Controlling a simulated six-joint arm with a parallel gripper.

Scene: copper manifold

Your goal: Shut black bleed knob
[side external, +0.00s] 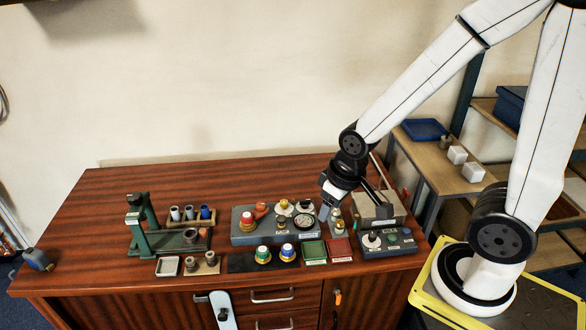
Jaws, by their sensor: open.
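A grey valve block (240,239) stands at the middle of the brown bench, with a red knob, a red lever, a brass-coloured knob and a round white-faced gauge (303,221) on it. I cannot make out a black bleed knob on it for certain. A small dark knob (372,236) sits on a pale disc on the dark box at the right. My gripper (350,204) is open and empty, above the bench just right of the gauge. It covers part of a small fitting (337,216) and the space behind it.
A green tray (314,251) and a red tray (339,249) lie in front of the block. Two coloured knobs (263,254) stand on a dark mat. A green stand (141,225) and a rack of cylinders are at left. A grey box (385,214) is close right of my gripper.

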